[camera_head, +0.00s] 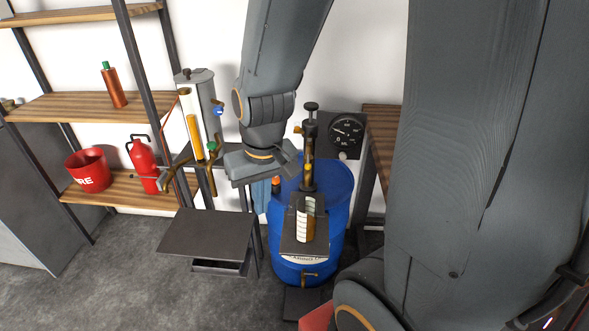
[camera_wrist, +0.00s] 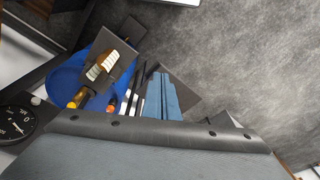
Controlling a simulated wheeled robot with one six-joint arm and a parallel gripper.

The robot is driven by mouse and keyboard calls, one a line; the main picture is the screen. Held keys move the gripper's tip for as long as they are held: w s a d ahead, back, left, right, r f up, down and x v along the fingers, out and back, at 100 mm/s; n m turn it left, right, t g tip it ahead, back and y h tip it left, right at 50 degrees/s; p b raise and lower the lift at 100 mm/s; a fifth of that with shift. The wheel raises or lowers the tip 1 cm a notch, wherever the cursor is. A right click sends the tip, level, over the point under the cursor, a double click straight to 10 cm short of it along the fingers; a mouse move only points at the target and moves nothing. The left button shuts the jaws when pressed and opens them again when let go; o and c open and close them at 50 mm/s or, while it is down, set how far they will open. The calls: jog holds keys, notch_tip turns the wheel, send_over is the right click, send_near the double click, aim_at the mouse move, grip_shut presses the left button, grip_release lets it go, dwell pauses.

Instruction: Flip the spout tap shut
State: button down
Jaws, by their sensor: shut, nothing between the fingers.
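A blue drum (camera_head: 340,200) stands right of centre with a dark upright pump (camera_head: 311,140) on top. A small brass piece (camera_head: 297,129) sticks out at the pump's upper left. A measuring glass (camera_head: 306,222) with amber liquid stands on a dark plate in front of the pump. A brass tap (camera_head: 309,275) sits low on the drum. Which brass part is the spout tap is unclear. My gripper (camera_head: 261,203) points down at the drum's left side, shut and empty. In the wrist view its blue-grey fingers (camera_wrist: 163,88) lie beside the blue drum (camera_wrist: 65,75).
A clear cylinder with amber liquid (camera_head: 192,115) and brass fittings stands left of my gripper. A dark low table (camera_head: 208,232) is in front of it. A round gauge (camera_head: 346,130) hangs behind the drum. Shelves hold a red bucket (camera_head: 90,170) and extinguisher (camera_head: 143,165).

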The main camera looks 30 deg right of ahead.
jog(key=w+a+m+t+h+b, duration=0.15)
jog(key=w+m+t+h, duration=0.55)
jog(key=w, duration=1.9)
jog(key=s+d+f+m+g+h+b, duration=0.1)
jog(key=s+m+g+h, duration=0.3)
jog(key=s+m, duration=0.1)
jog(key=s+d+f+m+g+h+b, duration=0.1)
jog(key=s+d+m+g+h, duration=0.1)
jog(key=s+m+g+h, duration=0.3)
jog(key=s, duration=0.3)
jog(key=shift+s+f+m+b, duration=0.2)
jog(key=shift+f+m+b, duration=0.1)
jog(key=shift+f+b, duration=0.1)
jog(key=shift+d, duration=0.1)
jog(key=p, duration=0.4)
send_near(308, 161)
jog(key=s+d+f, duration=0.1)
jog(key=s+d, duration=0.1)
jog(key=d, duration=0.1)
jog(key=shift+d+f, duration=0.2)
jog(key=shift+d, duration=0.35)
